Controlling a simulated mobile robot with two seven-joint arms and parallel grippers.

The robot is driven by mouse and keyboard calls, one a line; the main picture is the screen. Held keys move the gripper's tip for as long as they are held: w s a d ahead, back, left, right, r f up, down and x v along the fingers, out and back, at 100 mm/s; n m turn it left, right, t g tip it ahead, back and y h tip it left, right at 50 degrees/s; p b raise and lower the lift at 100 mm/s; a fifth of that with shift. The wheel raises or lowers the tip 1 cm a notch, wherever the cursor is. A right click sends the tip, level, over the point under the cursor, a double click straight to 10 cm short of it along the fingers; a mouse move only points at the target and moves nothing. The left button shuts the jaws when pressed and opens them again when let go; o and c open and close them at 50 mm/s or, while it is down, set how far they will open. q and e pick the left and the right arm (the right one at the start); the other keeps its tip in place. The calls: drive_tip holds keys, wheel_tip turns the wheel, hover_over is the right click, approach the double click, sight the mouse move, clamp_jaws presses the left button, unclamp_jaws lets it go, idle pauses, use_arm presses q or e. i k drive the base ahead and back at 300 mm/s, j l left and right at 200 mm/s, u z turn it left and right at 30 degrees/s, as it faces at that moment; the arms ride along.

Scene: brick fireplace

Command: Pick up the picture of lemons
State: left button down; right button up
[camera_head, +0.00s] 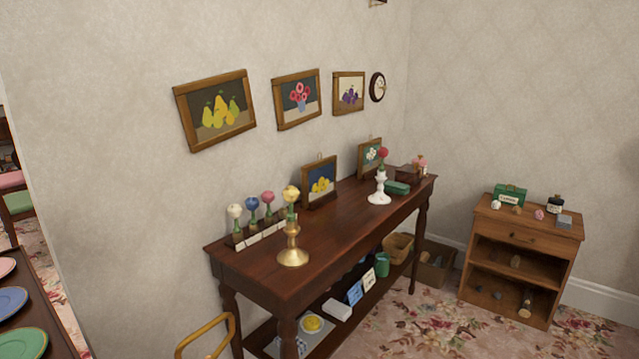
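The picture of lemons (321,184), yellow fruit on a dark blue ground in a wooden frame with a small loop on top, stands upright on the dark wooden console table (345,218), close to the wall. Its whole front shows. A similar framed picture of a white flower on green (371,156) stands farther back on the same table. On the wall above hang pictures of pears (217,109), pink flowers in a vase (298,97) and purple fruit (348,93). Neither of my grippers shows in the head view.
A brass candlestick (293,245) and a row of flower knobs (254,213) stand left of the lemons; a white candlestick (380,188) stands right. A small cabinet (521,249) is at right. Plates (18,303) lie lower left. Patterned carpet (420,315) is open in front.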

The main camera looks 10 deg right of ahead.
sight(318, 178)
drive_tip(key=z, duration=1.1)
drive_tip(key=i+l+z, duration=0.1)
drive_tip(key=i+z, duration=0.4)
drive_tip(key=i, duration=2.8)
drive_tip(key=i+u, duration=0.15)
drive_tip(key=i, duration=0.35)
drive_tip(key=i+l+u, duration=0.15)
drive_tip(key=i, duration=0.4)
drive_tip(key=u, duration=2.65)
